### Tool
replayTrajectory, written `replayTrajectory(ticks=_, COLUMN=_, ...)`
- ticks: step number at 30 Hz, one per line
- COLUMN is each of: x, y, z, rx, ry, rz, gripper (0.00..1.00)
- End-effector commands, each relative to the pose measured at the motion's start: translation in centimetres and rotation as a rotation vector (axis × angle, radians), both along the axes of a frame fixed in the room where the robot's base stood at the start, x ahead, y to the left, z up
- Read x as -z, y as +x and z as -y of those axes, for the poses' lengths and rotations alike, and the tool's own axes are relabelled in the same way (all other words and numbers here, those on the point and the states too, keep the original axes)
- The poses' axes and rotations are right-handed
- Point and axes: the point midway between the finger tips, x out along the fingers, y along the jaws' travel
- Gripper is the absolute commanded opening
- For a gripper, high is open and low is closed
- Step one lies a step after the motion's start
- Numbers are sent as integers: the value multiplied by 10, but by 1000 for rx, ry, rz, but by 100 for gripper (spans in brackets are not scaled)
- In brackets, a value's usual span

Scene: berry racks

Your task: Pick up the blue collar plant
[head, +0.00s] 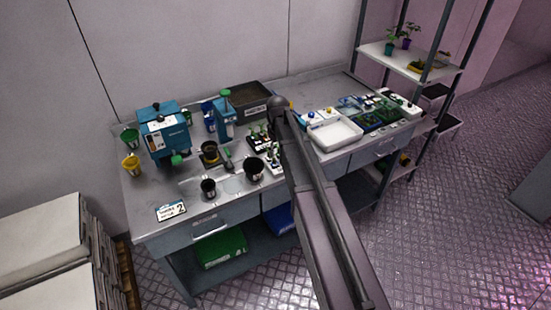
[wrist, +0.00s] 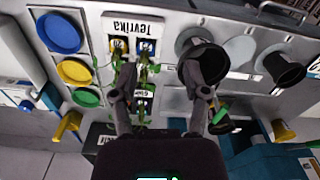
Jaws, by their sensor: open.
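In the wrist view, a labelled white rack (wrist: 113,22) holds small green plants in square slots. One slot has a blue collar (wrist: 146,46) with a green plant (wrist: 144,68) rising from it; the slot beside it is yellow. My gripper (wrist: 160,78) is open, with one finger overlapping the rack's plants and the other in front of a black cup (wrist: 203,58). In the head view, the rack (head: 273,166) stands on the bench, and my arm hides the gripper.
On the bench (head: 225,180) are black cups (head: 254,168), blue machines (head: 165,135), a dark bin (head: 255,100) and a white tray (head: 336,133). Blue (wrist: 60,32), yellow (wrist: 75,71) and green (wrist: 87,97) round pieces lie beside the rack. A shelf (head: 410,62) holds other plants.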

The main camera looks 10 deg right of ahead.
Motion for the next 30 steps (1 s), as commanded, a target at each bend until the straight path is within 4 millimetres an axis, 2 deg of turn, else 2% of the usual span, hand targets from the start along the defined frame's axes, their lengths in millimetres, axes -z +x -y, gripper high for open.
replayTrajectory(ticks=1, x=-14, y=23, z=0, rx=-30, ry=0, rz=0, gripper=60)
replayTrajectory(ticks=3, x=-21, y=39, z=0, rx=-70, ry=0, rz=0, gripper=60)
replayTrajectory(ticks=9, x=-29, y=62, z=0, rx=-134, ry=0, rz=0, gripper=60)
replayTrajectory(ticks=23, x=-27, y=63, z=0, rx=-143, ry=0, rz=0, gripper=60)
replayTrajectory(ticks=30, x=-15, y=63, z=-1, rx=-143, ry=0, rz=0, gripper=60)
